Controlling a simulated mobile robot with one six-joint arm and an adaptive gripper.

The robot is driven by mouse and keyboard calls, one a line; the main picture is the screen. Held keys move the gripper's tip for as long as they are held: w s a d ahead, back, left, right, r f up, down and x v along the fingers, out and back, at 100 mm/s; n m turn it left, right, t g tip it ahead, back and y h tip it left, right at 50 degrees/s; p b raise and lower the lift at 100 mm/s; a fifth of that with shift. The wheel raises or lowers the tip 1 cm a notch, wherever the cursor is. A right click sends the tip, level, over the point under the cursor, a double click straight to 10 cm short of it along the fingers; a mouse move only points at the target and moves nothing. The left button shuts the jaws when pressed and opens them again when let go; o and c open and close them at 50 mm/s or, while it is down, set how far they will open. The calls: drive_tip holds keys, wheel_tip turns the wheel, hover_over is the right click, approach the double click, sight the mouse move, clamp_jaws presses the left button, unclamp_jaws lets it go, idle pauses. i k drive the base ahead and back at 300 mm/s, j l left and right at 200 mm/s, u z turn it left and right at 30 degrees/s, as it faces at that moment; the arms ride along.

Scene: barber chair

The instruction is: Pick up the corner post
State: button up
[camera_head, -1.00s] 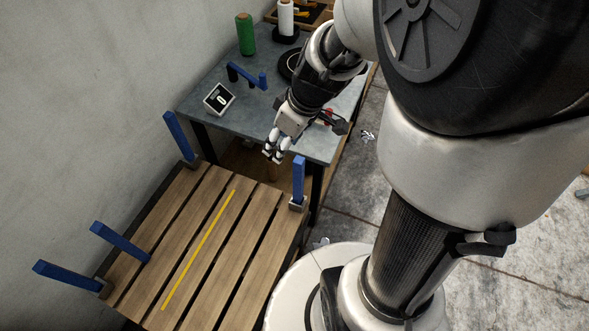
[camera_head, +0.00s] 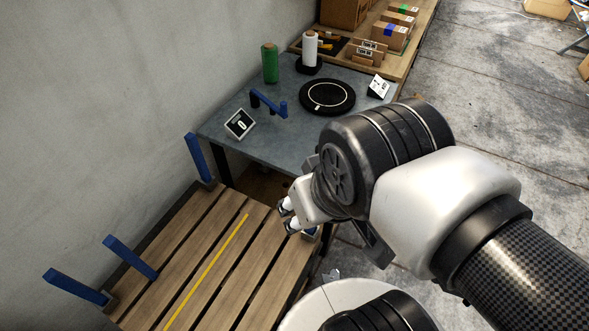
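Blue corner posts rise from the wooden slatted pallet (camera_head: 222,262). One post (camera_head: 198,158) stands at its far left corner. Two more posts, one (camera_head: 130,257) nearer and one (camera_head: 75,287) at the near left, lean outward to the left in the picture.
A wall stands close on the left. Open floor lies to the right.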

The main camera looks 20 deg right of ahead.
sight(113, 244)
drive_tip(key=u, duration=1.35)
drive_tip(key=i+j+z, duration=0.1)
